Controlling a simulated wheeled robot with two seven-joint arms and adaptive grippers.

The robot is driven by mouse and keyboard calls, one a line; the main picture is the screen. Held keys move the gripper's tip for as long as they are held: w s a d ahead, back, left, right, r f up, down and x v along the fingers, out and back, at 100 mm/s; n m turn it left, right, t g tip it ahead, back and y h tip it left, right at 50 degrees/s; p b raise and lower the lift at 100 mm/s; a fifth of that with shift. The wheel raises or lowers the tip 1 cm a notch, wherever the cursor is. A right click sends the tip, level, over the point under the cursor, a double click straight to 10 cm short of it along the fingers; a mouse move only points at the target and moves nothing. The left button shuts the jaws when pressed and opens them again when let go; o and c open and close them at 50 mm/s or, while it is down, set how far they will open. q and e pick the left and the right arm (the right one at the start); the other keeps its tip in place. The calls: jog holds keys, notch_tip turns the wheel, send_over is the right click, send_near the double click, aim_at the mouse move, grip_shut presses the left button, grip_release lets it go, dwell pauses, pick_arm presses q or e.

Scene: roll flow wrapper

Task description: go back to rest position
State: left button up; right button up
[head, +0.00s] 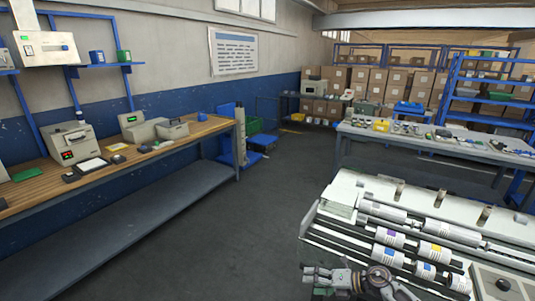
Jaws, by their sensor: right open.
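My right gripper (322,274) shows at the bottom of the head view, low and in front of the wrapper's near left edge. Its jaws point left, are open, and hold nothing visible. My left gripper is out of view. The roll flow wrapper (345,190) stands at the lower right, a pale machine with several white rolls lying in its rows.
A long wooden workbench (190,138) with devices runs along the left wall. A grey table (400,138) with small items stands at the back right. Shelves with cardboard boxes (360,82) fill the far end. The dark floor (235,230) between bench and wrapper is clear.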

jog(key=s+d+f+m+t+h, duration=0.1)
jog(key=d+f+m+t+h, duration=0.15)
jog(key=f+m, duration=0.5)
jog(key=d+f+m+t+h, duration=0.2)
jog(key=d+f+m+t, duration=0.2)
jog(key=f+m, duration=0.4)
jog(key=s+d+f+m+h, duration=0.2)
jog(key=s+d+f+m, duration=0.1)
jog(key=s+f, duration=0.3)
jog(key=s+d+f+m+h, duration=0.2)
jog(key=s+f+m, duration=0.2)
jog(key=f, duration=0.4)
jog(key=s+f+m+g+h, duration=0.1)
jog(key=s+f+m+g, duration=0.2)
jog(key=s, duration=1)
jog(key=s+a+f+m+g+h, duration=0.1)
jog(key=s+f+m+g, duration=0.2)
jog(key=s+f, duration=0.6)
jog(key=s+f+m+g+h, duration=0.1)
jog(key=s+f+m+g, duration=0.3)
jog(key=s, duration=1.4)
notch_tip(320, 180, down, 3)
jog(key=shift+a+r+h, duration=0.15)
jog(key=shift+a+h, duration=0.1)
jog(key=shift+h, duration=0.1)
